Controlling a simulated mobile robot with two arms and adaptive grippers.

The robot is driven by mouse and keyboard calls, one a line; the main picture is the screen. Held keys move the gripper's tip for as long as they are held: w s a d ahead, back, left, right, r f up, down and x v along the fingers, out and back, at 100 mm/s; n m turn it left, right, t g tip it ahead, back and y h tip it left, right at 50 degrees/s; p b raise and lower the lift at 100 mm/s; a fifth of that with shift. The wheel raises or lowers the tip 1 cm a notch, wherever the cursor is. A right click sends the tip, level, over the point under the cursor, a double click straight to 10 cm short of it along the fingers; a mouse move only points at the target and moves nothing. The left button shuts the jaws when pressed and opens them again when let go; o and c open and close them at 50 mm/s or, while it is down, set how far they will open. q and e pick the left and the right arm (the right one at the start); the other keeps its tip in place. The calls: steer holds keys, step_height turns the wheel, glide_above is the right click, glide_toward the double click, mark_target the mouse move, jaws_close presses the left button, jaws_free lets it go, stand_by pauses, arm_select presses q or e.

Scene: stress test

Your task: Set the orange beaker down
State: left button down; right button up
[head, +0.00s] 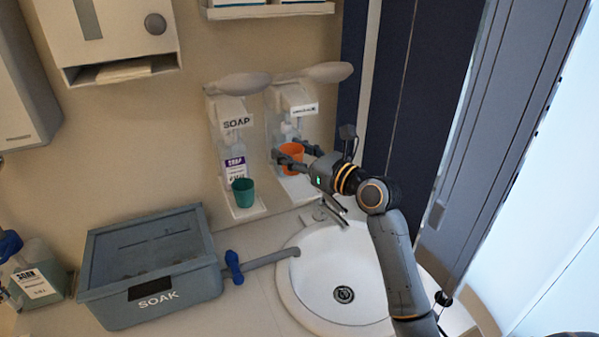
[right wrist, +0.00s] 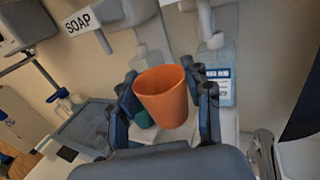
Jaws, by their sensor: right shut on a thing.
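The orange beaker (head: 292,154) is upright under the right-hand wall dispenser in the head view. My right gripper (head: 288,160) is shut on it, with one finger on each side. In the right wrist view the orange beaker (right wrist: 163,98) sits between the two dark fingers of my gripper (right wrist: 166,102), slightly tilted in the picture. Its base is partly hidden, so I cannot tell whether it touches the white dispenser tray (head: 297,189) below. A green beaker (head: 243,192) stands on the left dispenser's tray. My left gripper is not in view.
A white round sink (head: 322,279) with a tap (head: 332,211) lies below my right arm. A grey SOAK tub (head: 155,304) stands on the counter to the left, beside a hose with a blue valve (head: 234,267). The SOAP dispenser (head: 233,122) is left of the beaker.

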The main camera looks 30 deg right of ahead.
steer(key=w+d+f, duration=0.1)
steer(key=f, duration=0.1)
steer(key=w+d+f, duration=0.3)
steer(key=shift+w+f+b, duration=0.1)
steer(key=shift+f+b, duration=0.2)
steer(key=shift+w+d+f, duration=0.25)
steer(key=shift+f, duration=0.25)
step_height(320, 180, down, 3)
steer(key=shift+w+d+f, duration=0.1)
steer(key=shift+f, duration=0.05)
steer(key=shift+f, duration=0.15)
steer(key=o, duration=1.1)
